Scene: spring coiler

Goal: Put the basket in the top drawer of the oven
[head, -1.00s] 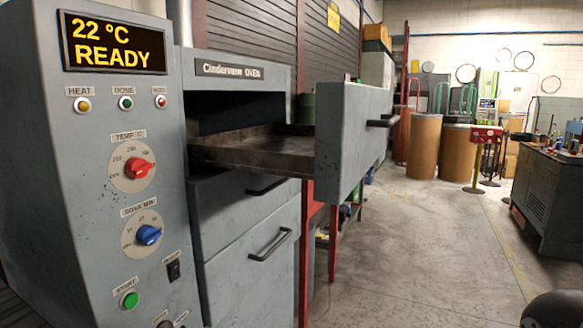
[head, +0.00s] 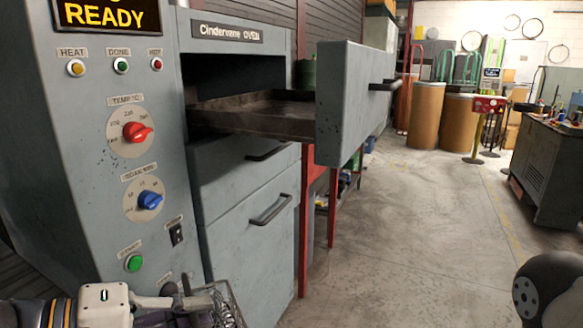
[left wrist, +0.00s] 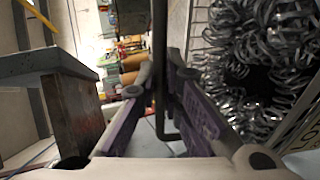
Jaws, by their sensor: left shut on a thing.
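The grey oven (head: 228,33) stands on the left. Its top drawer (head: 335,105) is pulled out, and its dark tray floor looks empty where it shows. My left gripper (head: 190,300) is at the bottom left of the head view, below the drawer and in front of the oven's control panel. It is shut on the dark handle bar (left wrist: 160,60) of the wire basket (head: 228,298), between its two fingers in the left wrist view. The basket holds many shiny metal coils (left wrist: 265,60). Most of the basket is cut off in the head view. My right gripper is out of view.
Lower oven drawers (head: 250,240) with bar handles are shut. The panel carries a red knob (head: 137,132), a blue knob (head: 150,200) and a green button (head: 134,263). The floor (head: 420,230) right of the oven is clear. A workbench (head: 548,175) and brown drums (head: 425,118) stand farther back.

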